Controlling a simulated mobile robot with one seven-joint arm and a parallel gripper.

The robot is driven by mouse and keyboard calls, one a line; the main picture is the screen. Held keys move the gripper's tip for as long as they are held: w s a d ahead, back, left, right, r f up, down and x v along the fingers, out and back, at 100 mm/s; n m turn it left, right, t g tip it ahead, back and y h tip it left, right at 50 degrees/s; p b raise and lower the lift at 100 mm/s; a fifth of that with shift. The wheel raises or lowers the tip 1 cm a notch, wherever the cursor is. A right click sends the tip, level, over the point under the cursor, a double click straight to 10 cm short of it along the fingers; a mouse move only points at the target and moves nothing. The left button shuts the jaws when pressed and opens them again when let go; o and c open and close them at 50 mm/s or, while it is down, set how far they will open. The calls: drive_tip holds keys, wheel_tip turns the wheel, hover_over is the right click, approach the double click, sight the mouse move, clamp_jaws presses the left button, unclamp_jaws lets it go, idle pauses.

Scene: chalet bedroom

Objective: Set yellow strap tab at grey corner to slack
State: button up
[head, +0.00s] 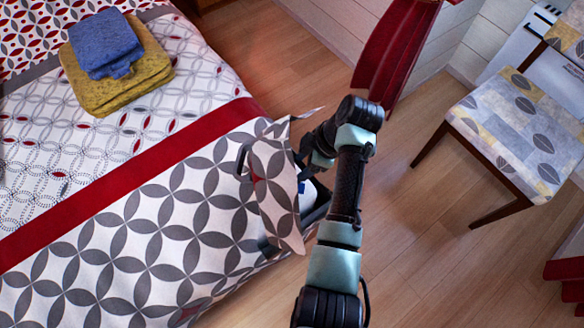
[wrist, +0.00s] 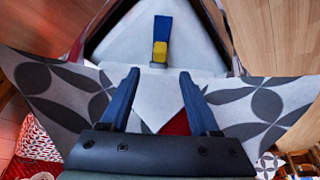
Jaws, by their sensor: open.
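The yellow strap tab (wrist: 160,50) sits at the lower end of a short blue strap (wrist: 163,27) on a white, pointed corner surface (wrist: 122,48) in the wrist view. Dark grey edging borders this corner. The tab is just beyond the fingertips; I see no contact. In the head view my gripper is mostly hidden by the patterned bed cover's corner (head: 273,190), and the tab cannot be seen.
The leaf-patterned cover hangs around my gripper at the bed corner. Folded blue (head: 103,44) and mustard (head: 118,88) cloths lie on the bed. A red drape-like object (head: 395,50) stands behind my arm, and a cushioned chair (head: 510,130) at right. Wooden floor (head: 430,250) lies between.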

sight(297, 194)
drive_tip(key=shift+v, duration=1.05)
drive_tip(key=shift+c, duration=0.3)
